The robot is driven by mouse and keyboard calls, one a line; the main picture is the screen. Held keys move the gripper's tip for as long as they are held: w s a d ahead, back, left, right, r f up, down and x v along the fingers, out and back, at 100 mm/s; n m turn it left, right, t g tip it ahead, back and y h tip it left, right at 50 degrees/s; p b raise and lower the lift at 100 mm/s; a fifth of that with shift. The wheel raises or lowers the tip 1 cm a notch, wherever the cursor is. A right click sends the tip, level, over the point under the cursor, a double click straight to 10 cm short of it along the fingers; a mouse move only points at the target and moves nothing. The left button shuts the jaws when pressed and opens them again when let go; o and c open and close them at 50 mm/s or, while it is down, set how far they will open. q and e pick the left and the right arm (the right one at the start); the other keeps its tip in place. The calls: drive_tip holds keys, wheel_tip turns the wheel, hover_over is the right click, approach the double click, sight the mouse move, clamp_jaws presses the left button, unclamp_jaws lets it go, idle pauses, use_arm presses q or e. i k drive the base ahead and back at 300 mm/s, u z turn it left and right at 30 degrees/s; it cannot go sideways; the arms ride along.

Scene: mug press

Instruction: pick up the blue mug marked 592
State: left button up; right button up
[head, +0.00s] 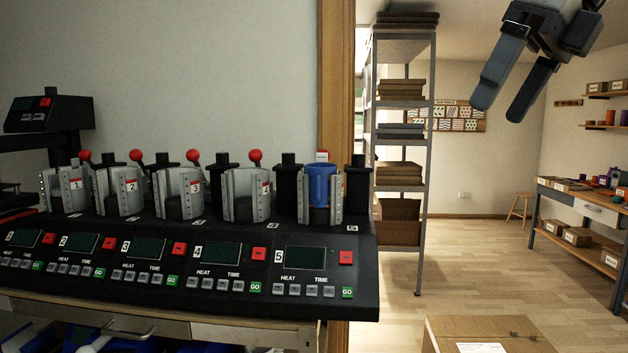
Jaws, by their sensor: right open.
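A blue mug (319,187) stands upright in the clamp of press station 5, at the right end of the mug press (190,262). I cannot read a 592 mark on it. The metal clamp jaws flank its sides. My right gripper (497,108) hangs at the upper right, open and empty, its two dark fingers pointing down and left. It is well apart from the mug. My left gripper does not show.
Press stations 1 to 4 with red-knobbed levers stand left of the mug and hold no visible mug. A metal shelf rack (401,140) stands behind on the right. A cardboard box (490,335) is at the bottom right. A workbench (585,203) is far right. Open floor lies between.

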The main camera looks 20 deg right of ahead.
sight(319, 174)
drive_tip(key=i, duration=1.3)
